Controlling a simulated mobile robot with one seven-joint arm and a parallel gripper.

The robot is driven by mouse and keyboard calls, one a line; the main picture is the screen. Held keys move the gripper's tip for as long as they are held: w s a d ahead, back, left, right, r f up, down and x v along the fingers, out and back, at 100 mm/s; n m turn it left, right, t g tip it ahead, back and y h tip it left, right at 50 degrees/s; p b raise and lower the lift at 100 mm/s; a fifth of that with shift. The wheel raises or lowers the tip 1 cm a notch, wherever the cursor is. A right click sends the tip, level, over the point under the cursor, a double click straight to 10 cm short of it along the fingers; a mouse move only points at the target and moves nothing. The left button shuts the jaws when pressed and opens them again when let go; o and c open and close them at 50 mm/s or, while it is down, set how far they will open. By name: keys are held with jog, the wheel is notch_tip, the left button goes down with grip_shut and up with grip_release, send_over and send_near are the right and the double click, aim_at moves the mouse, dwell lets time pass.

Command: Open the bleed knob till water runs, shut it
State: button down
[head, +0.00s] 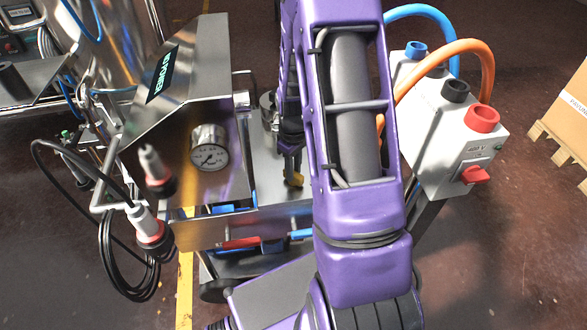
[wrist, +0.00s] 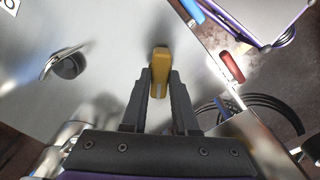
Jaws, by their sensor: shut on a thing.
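The bleed knob appears as a yellow, rounded piece (wrist: 160,68) in the middle of the wrist view. My gripper (wrist: 160,92) has its two dark fingers closed on either side of it. In the head view the yellow knob (head: 295,179) shows low on the steel machine, right of the gauge, with my gripper (head: 291,163) at it. My purple arm hides much of what lies to the right of it. No running water shows in either view.
A round pressure gauge (head: 209,148) sits on the machine's steel front (head: 180,185). Below are a red handle (head: 240,242) and a blue one (head: 301,234). A grey power box (head: 445,130) with hoses stands at right. Black cables (head: 120,270) hang at left.

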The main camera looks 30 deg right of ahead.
jog(key=m, duration=0.8)
jog(key=shift+m, duration=0.3)
jog(key=m, duration=0.3)
jog(key=shift+p, duration=0.35)
jog(key=shift+m+p, duration=0.4)
jog(key=shift+m, duration=1.7)
jog(key=c, duration=0.7)
grip_release()
jog(key=shift+r, duration=0.15)
